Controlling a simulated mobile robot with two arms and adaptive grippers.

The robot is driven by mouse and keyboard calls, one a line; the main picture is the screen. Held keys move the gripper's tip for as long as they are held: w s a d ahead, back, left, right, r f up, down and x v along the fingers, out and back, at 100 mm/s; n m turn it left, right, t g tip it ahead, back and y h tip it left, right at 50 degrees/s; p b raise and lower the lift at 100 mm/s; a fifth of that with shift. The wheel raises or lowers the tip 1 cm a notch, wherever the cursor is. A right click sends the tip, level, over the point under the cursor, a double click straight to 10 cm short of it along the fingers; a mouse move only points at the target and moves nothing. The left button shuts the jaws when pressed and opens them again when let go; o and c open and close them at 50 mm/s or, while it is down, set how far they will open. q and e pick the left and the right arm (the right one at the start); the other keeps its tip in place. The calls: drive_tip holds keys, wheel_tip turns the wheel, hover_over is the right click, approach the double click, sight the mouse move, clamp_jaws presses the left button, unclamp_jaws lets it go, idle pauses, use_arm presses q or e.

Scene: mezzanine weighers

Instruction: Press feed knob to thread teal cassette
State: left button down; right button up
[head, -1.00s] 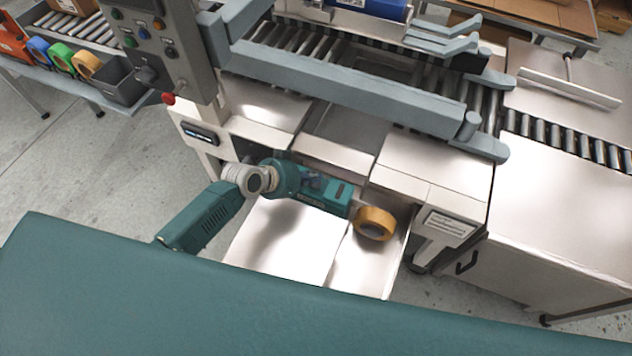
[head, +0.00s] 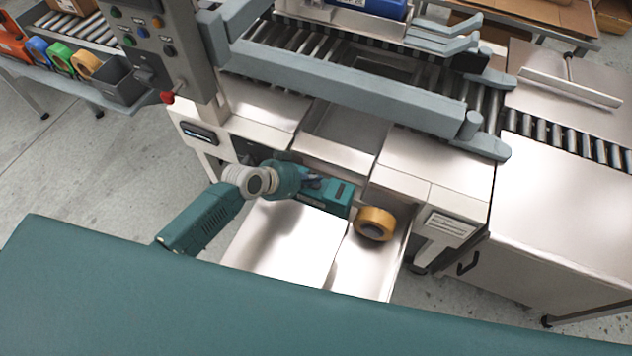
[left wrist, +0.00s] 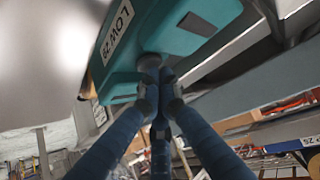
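The teal cassette (head: 338,197) sits at the front of the machine, above the open pale metal drawer. My left gripper (head: 318,184) is over its top, and the fingers hide part of it. In the left wrist view the cassette's teal face (left wrist: 180,35) fills the upper middle and carries a white label. A round grey knob (left wrist: 150,60) sticks out of it. My left gripper's fingers (left wrist: 157,77) are drawn together and empty, with their tips at the knob; whether they touch it I cannot tell. My right gripper is not in view.
The open drawer (head: 283,245) lies below. A grey rail (head: 345,85) and roller conveyor run behind.

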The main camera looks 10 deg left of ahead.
use_arm(q)
drive_tip(key=shift+s+f+b, duration=0.1)
drive_tip(key=shift+f+b, duration=0.2)
drive_tip(key=shift+f, duration=0.15)
drive_tip(key=shift+r, duration=0.15)
idle(0.3)
drive_tip(key=shift+r+p, duration=1)
drive_tip(key=shift+p, duration=0.1)
drive_tip(key=shift+r, duration=0.1)
drive_tip(key=shift+r, duration=0.3)
wheel_tip(320, 180, up, 5)
drive_tip(key=p, duration=0.4)
drive_tip(key=shift+f+p, duration=0.2)
drive_tip(key=shift+p, duration=0.1)
drive_tip(key=shift+f, duration=0.1)
